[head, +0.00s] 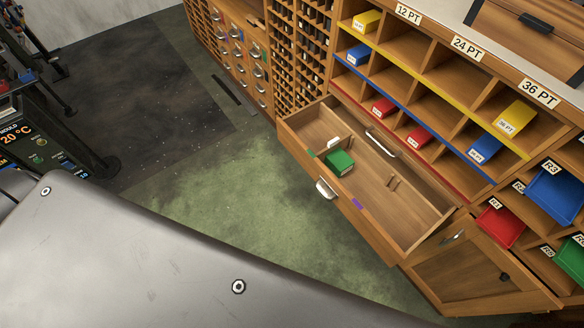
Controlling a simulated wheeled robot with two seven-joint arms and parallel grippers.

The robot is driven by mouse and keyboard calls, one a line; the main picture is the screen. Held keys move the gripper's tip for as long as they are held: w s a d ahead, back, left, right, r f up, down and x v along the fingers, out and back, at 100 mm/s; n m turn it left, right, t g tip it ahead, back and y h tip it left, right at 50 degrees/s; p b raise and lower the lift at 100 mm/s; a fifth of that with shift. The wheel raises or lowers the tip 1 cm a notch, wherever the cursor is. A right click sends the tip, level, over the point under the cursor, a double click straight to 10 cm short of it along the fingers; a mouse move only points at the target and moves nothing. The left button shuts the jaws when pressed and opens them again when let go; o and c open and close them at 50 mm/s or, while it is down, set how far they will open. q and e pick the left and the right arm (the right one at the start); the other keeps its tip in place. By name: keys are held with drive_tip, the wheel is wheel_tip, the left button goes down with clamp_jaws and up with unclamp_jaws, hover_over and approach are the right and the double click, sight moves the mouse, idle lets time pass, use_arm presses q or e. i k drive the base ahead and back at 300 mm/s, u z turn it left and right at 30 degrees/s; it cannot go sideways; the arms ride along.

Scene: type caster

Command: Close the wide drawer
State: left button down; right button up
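The wide wooden drawer (310,128) stands pulled out from the cabinet below the rows of cubbies. A green box (340,162) lies inside it toward the left, with a small white piece beside it. A silver cup pull (326,188) sits on its front face, and a small purple mark (357,204) is on the front edge. Neither of my grippers is in view.
A cabinet door (480,272) hangs open at the lower right, close to the drawer's right end. Cubbies (430,105) hold several coloured boxes. Green floor (240,205) lies clear before the drawer. A dark machine with a display (35,145) stands at left.

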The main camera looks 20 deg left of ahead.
sight(392, 204)
drive_tip(key=z, duration=0.3)
drive_tip(key=k, duration=1.2)
drive_tip(key=z, duration=1.2)
drive_tip(key=i, duration=0.85)
drive_tip(key=u, duration=0.6)
drive_tip(key=i, duration=0.85)
drive_tip(key=u, duration=0.95)
